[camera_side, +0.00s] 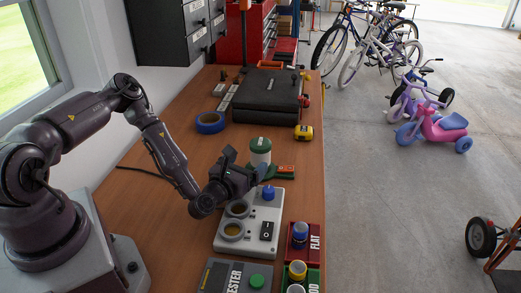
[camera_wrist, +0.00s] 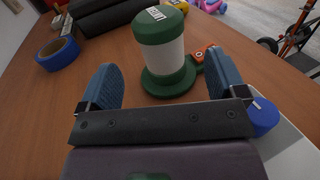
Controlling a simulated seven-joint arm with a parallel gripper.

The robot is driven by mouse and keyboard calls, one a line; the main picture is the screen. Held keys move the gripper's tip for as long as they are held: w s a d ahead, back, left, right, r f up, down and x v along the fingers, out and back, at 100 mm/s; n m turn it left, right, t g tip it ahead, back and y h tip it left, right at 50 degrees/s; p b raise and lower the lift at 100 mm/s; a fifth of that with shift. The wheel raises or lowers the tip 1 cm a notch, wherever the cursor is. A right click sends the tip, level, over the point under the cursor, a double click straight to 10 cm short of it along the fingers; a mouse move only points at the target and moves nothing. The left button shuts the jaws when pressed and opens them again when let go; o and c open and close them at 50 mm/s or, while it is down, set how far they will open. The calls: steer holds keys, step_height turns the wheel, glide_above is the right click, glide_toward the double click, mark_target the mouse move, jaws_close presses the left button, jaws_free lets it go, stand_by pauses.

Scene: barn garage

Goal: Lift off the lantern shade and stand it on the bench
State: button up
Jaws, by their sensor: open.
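The lantern (camera_side: 260,151) stands upright on the wooden bench, just beyond my gripper. The wrist view shows it (camera_wrist: 161,47) with a green top bearing a label, a white cylindrical shade and a wide dark green base. My gripper (camera_side: 252,168) is low over the bench on the near side of the lantern. In the wrist view my gripper (camera_wrist: 163,82) is open and empty, with its blue fingers apart and the lantern seen between and beyond them. In the side view the gripper hides the lantern's lower part.
A grey panel (camera_side: 261,212) with round sockets, a blue knob (camera_side: 268,193) and a switch lies close by my gripper. A red bin (camera_side: 302,252) and a tester box (camera_side: 228,277) are nearer. Blue tape (camera_side: 210,122) and a black case (camera_side: 266,97) are farther back. The bench's left side is mostly clear.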

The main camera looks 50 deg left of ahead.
mark_target(255, 154)
steer(key=x, duration=0.7)
steer(key=shift+w+a+r, duration=0.1)
steer(key=shift+w+r, duration=0.1)
steer(key=shift+w, duration=0.05)
steer(key=c, duration=1)
